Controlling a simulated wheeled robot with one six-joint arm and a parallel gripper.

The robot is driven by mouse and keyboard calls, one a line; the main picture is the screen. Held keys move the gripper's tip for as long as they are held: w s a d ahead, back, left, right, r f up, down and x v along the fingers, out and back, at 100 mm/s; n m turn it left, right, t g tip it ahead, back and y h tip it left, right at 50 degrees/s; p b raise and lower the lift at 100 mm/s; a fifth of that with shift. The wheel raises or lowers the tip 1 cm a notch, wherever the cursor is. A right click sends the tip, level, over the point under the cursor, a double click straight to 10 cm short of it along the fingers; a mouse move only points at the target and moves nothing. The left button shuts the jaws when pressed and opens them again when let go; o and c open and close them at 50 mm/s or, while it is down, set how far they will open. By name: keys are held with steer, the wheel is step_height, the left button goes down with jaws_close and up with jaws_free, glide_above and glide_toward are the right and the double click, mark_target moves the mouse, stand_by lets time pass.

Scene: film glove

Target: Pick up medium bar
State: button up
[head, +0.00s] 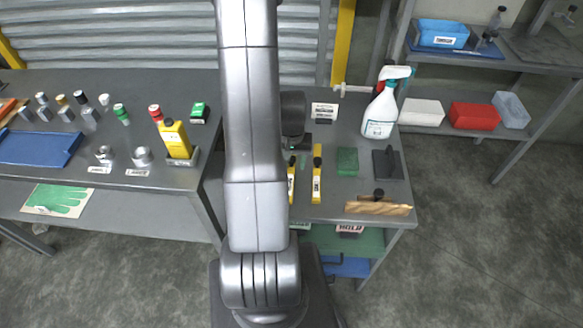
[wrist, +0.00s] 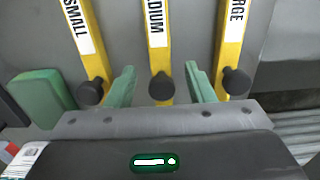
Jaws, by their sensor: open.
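The medium bar (wrist: 157,56) is yellow, with a white label partly reading "DIUM" and a black knob (wrist: 161,86). In the wrist view it lies between the two green fingers of my gripper (wrist: 160,68), which is open with a gap on each side of the bar. The small bar (wrist: 86,52) is to the left and the large bar (wrist: 230,50) to the right, both yellow with black knobs. In the head view the medium bar (head: 291,184) shows partly beside my arm, and the small bar (head: 317,175) is right of it. My arm hides the large bar there.
A green block (head: 347,161), a dark stand (head: 387,164) and a wooden piece (head: 378,207) lie right of the bars. A spray bottle (head: 380,112) stands behind. The left bench holds a yellow bottle (head: 175,139) and a blue tray (head: 38,148).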

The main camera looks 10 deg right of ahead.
steer(key=shift+f, duration=1.05)
jaws_close()
steer(key=shift+r, duration=0.15)
